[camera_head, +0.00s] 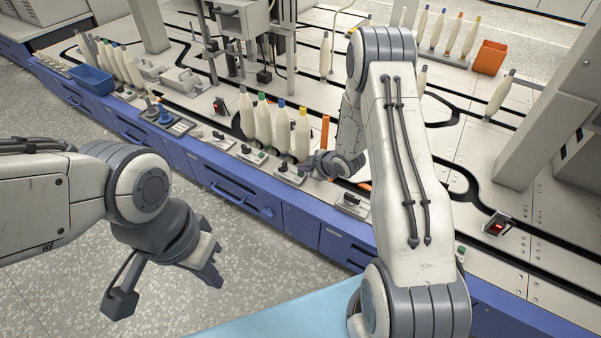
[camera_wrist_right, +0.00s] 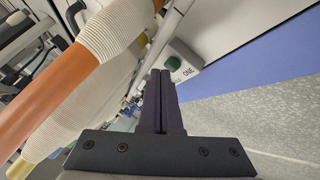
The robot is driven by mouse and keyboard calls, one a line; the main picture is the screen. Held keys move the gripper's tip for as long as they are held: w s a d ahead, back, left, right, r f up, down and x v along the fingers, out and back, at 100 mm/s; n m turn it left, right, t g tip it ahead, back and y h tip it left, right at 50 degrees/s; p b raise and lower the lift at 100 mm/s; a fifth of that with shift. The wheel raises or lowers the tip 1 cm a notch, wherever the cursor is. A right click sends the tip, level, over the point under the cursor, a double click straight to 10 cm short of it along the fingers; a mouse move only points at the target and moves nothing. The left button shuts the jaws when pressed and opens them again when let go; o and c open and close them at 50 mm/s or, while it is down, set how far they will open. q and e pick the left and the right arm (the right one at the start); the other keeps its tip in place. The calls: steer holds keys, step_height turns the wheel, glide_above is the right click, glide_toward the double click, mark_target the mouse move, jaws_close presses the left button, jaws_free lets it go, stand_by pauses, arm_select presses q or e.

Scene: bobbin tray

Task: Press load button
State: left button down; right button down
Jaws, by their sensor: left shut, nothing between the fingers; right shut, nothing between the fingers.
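Several small button boxes (camera_head: 251,154) line the machine's front edge in the head view. Their labels are too small to read there, so I cannot tell which is the load button. In the right wrist view a green button (camera_wrist_right: 173,63) sits on a pale box just beyond my right fingertips, with a label partly reading "ONE". I cannot tell whether they touch. My right gripper (camera_head: 308,165) is shut and empty at the front edge, beside the boxes; its closed fingers also show in the right wrist view (camera_wrist_right: 160,85). My left gripper (camera_head: 213,268) is shut and empty above the floor.
A row of cream bobbins (camera_head: 263,122) stands right behind the boxes, close to my right gripper. An orange tube with cream thread (camera_wrist_right: 105,35) is very near in the right wrist view. A blue bin (camera_head: 92,80) and orange bin (camera_head: 490,57) stand farther off.

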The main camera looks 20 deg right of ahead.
mark_target(304, 177)
steer(key=shift+f, duration=0.15)
steer(key=shift+f+b, duration=0.3)
steer(key=shift+r, duration=0.1)
stand_by(0.5)
steer(key=shift+r+p, duration=0.3)
steer(key=shift+p, duration=0.15)
steer(key=shift+r, duration=0.1)
step_height(304, 177, up, 6)
steer(key=p, duration=0.5)
stand_by(1.4)
